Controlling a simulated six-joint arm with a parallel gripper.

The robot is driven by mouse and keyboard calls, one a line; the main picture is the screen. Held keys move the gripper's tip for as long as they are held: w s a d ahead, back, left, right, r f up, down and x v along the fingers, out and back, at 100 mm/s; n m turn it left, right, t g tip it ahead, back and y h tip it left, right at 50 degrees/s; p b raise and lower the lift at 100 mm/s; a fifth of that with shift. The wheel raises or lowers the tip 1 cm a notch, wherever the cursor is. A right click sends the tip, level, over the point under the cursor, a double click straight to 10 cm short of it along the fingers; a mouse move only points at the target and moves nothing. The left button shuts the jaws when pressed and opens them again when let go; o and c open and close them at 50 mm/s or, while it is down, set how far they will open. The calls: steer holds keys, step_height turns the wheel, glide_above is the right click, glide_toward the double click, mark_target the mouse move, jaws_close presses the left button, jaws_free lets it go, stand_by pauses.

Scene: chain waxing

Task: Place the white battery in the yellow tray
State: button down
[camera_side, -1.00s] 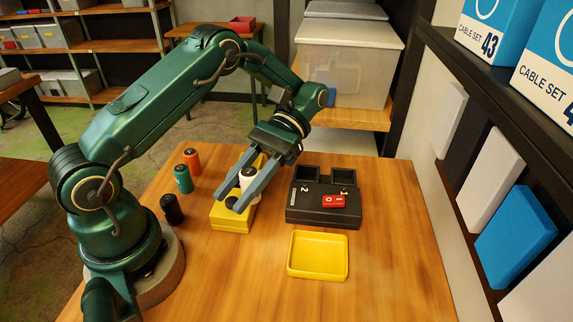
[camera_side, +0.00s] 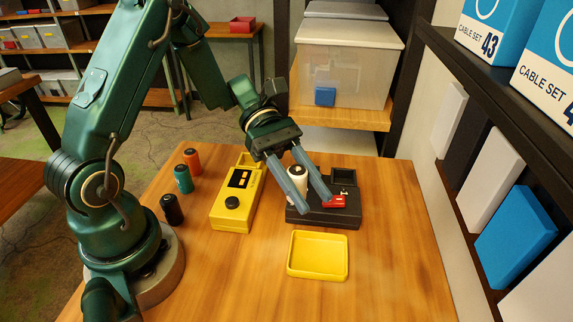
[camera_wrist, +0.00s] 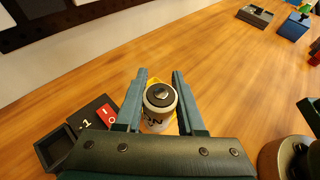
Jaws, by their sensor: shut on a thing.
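The white battery (camera_side: 297,182) is held upright between the two fingers of my gripper (camera_side: 316,205), in front of the black charger in the side view. In the wrist view the battery (camera_wrist: 160,97) has a dark top and sits between the fingers. My gripper is shut on it. The yellow tray (camera_side: 318,276) lies on the table, nearer the side camera than the charger, and looks empty. In the wrist view yellow edges of the tray (camera_wrist: 178,84) show behind the battery, which hides most of it.
The black charger (camera_side: 294,216) with a red switch (camera_side: 340,202) stands behind the tray. A yellow device (camera_side: 232,217) stands left of it. Orange (camera_side: 192,160), teal (camera_side: 183,179) and black (camera_side: 172,209) batteries stand farther left. The table right of the tray is clear.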

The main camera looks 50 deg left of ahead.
glide_above(328, 270)
step_height(328, 270, down, 4)
steer(key=shift+f, duration=2.1)
steer(key=c, duration=0.5)
jaws_free()
